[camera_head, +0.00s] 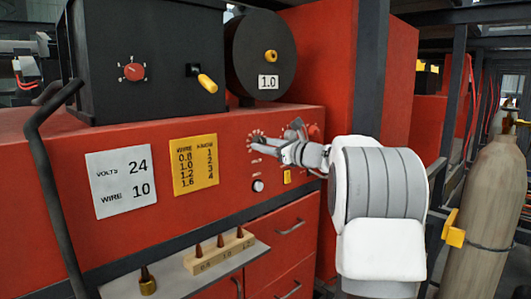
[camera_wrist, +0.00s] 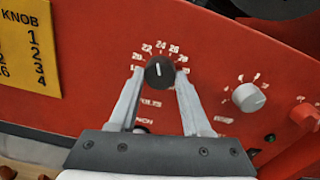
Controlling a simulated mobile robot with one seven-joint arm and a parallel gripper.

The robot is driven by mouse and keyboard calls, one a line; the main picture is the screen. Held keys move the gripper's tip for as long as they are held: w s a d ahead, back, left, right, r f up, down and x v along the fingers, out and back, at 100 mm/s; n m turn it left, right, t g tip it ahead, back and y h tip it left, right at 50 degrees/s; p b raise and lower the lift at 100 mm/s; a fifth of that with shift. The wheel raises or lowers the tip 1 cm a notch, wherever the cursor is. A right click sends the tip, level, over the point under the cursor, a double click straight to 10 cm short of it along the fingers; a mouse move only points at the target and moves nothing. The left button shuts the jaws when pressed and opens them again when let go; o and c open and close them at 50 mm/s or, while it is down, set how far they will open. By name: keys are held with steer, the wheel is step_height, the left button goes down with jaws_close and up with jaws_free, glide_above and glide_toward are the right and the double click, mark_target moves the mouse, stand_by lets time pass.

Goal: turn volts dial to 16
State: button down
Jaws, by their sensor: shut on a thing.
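The volts dial (camera_wrist: 159,72) is a small black knob with a white pointer line, on a red panel (camera_wrist: 90,75). White numbers arc around it, with 20, 22, 24, 26 and 28 readable and 24 at the top. The pointer line stands about upright, near 24. The lower numbers at left are partly hidden by a finger. My gripper (camera_wrist: 159,82) is shut on the knob, one finger on each side. In the head view my gripper (camera_head: 284,153) reaches the red panel from the right, and the knob is hard to make out there.
A grey knob (camera_wrist: 248,97) sits right of the dial. A white sign (camera_head: 122,182) reads VOLTS 24, WIRE 10, beside a yellow wire chart (camera_head: 195,165). A wooden block (camera_head: 220,250) with brown tips stands below. A gas cylinder (camera_head: 490,205) stands at right.

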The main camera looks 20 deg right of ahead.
steer(key=n+b, duration=1.7)
steer(key=n, duration=0.4)
steer(key=shift+r, duration=0.15)
steer(key=shift+n, duration=0.4)
steer(key=shift+c, duration=1.8)
jaws_free()
steer(key=shift+d, duration=0.1)
steer(key=b+v, duration=0.3)
steer(key=v, duration=1.4)
steer(key=shift+s, duration=0.2)
